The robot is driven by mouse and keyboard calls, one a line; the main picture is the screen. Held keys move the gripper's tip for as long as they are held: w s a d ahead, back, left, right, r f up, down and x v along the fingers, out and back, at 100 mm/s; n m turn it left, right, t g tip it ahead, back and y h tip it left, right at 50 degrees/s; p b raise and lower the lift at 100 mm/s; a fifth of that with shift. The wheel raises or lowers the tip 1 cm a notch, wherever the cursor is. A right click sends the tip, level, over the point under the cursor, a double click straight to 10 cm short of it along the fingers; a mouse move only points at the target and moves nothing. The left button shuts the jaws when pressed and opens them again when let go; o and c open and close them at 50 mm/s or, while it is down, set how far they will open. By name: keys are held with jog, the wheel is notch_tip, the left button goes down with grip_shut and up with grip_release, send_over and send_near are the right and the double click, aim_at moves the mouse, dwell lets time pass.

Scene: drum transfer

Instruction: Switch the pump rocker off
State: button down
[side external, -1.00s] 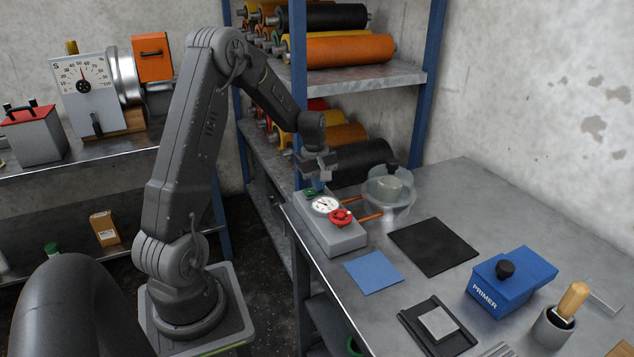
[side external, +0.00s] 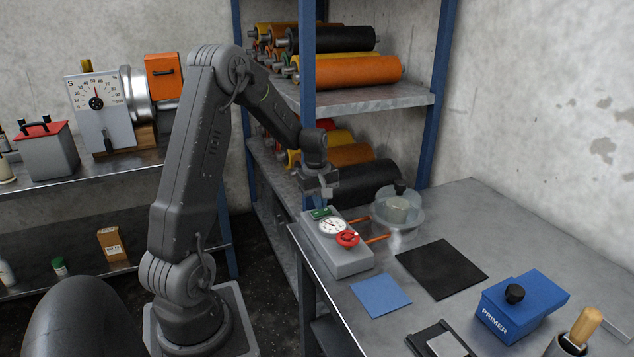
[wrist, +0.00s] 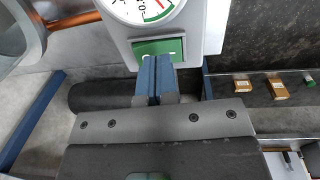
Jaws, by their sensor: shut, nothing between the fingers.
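The pump rocker (wrist: 150,48) is a green switch in a pale frame on the grey pump box (side external: 345,263). A small white mark shows near its right part in the wrist view. The rocker also shows in the side view (side external: 321,212), just behind the gauge. My gripper (wrist: 156,60) is shut and empty, its blue fingers pressed together. The fingertips sit at the rocker's near edge in the wrist view. In the side view my gripper (side external: 309,205) points down beside the rocker. I cannot tell whether they touch. The rocker's tilt is not clear.
A round white gauge (side external: 331,226) and a red valve knob (side external: 347,239) stand on the box near the rocker. Copper pipes lead to a clear glass vessel (side external: 400,212). A blue shelf post (side external: 307,120) stands close behind my arm. The box sits at the bench edge.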

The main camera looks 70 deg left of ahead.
aim_at(318, 212)
notch_tip(318, 212, up, 13)
jog(key=s, duration=0.2)
dwell(0.3)
jog(key=shift+w+t, duration=0.3)
jog(key=shift+w, duration=0.45)
jog(key=shift+f, duration=0.1)
jog(key=f, duration=0.4)
jog(key=w+f, duration=0.1)
jog(key=f, duration=0.4)
jog(key=w+f, duration=0.1)
jog(key=f, duration=0.3)
jog(key=shift+f, duration=0.4)
